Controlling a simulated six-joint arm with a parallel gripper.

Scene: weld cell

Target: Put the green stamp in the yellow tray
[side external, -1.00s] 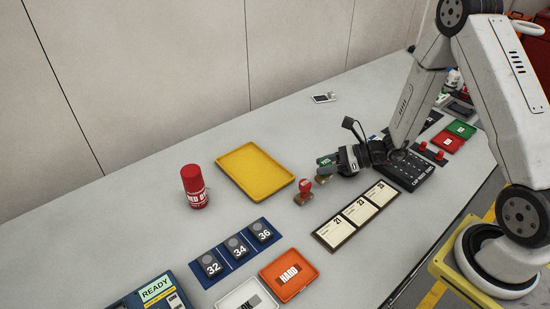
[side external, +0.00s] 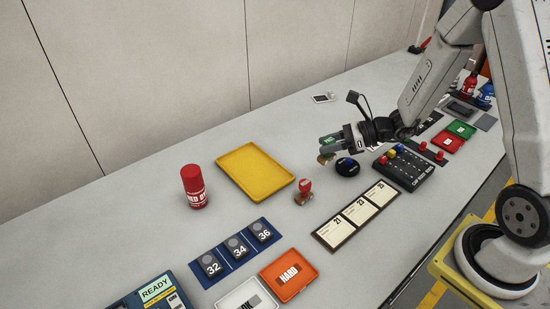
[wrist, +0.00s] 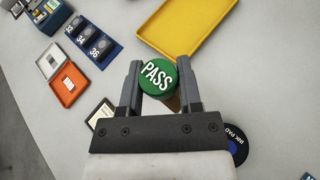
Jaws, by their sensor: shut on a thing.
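The green stamp (wrist: 158,77), marked PASS on its round top, is between the fingers of my gripper (wrist: 158,88) in the wrist view. In the side view my gripper (side external: 332,145) is shut on the green stamp (side external: 327,141), whose brown lower part shows below the fingers. The stamp appears held above the table. The yellow tray (side external: 229,158) lies empty and flat to the left of the gripper, apart from it. The wrist view shows part of the tray (wrist: 152,42) beyond the stamp.
A red-topped stamp (side external: 304,191) stands between the tray and the card rack (side external: 356,211). A dark round ink pad (side external: 347,167) lies near the gripper. A red can (side external: 194,187) stands left of the tray. An orange tray (side external: 289,291) lies at the front.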

